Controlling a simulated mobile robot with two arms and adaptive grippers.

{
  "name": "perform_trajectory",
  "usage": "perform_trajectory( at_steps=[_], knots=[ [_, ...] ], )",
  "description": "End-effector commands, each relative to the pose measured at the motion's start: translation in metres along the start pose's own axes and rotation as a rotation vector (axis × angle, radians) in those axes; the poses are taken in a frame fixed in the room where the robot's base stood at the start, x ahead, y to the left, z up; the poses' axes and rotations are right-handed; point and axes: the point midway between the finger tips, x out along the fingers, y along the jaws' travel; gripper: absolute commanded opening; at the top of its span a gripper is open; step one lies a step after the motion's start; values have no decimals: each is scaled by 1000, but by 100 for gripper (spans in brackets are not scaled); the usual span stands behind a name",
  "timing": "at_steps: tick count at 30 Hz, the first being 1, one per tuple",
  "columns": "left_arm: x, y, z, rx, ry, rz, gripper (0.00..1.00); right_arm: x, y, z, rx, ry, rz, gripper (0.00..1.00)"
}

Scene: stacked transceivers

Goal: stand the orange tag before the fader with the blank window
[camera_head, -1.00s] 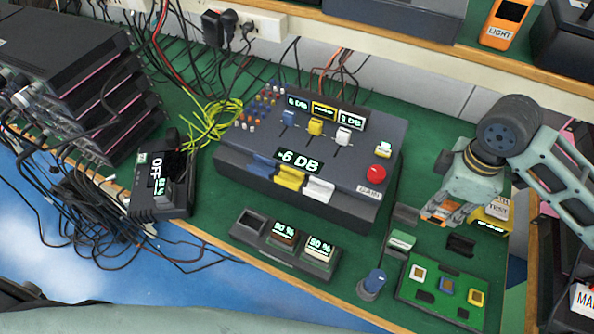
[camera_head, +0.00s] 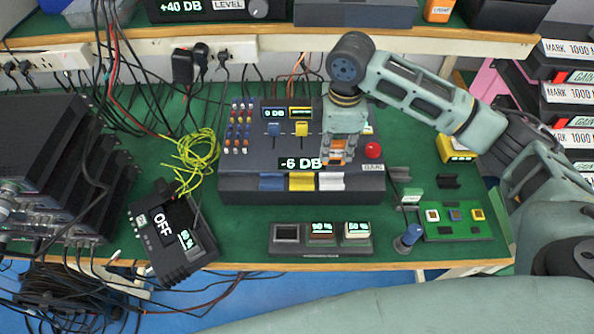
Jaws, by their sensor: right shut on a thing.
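The dark fader console (camera_head: 235,175) stands on the green table. Its blue fader (camera_head: 274,128) is under a window reading about 0 DB (camera_head: 274,113). Its yellow fader (camera_head: 301,129) is under a yellow-framed window (camera_head: 300,113) whose small marks I cannot read. The white fader and its window are hidden behind my right gripper. Blue (camera_head: 271,182), yellow (camera_head: 301,182) and white (camera_head: 331,182) rests line the console's front. My right gripper (camera_head: 337,160) points down above the console's right part, shut on a small orange piece, apparently the orange tag (camera_head: 335,158). My left gripper is out of view.
A red button (camera_head: 373,150) is right of the gripper. A -6 DB display (camera_head: 299,164) is just left of it. A yellow box (camera_head: 455,149) is at right.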

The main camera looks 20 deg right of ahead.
Motion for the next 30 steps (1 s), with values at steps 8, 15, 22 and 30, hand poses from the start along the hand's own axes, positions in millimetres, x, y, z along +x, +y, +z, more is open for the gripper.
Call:
perform_trajectory(
  at_steps=[8, 15, 22, 30],
  knots=[
    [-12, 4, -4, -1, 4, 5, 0, 34, -4, -60, -2, 0, -2, 0],
    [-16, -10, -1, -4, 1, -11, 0, 49, -4, -75, 1, -2, -2, 0],
    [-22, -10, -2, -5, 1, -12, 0, 80, -4, -75, 0, -1, -1, 0],
    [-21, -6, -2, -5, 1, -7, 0, 85, -4, -75, -1, 0, 2, 0]
  ],
)
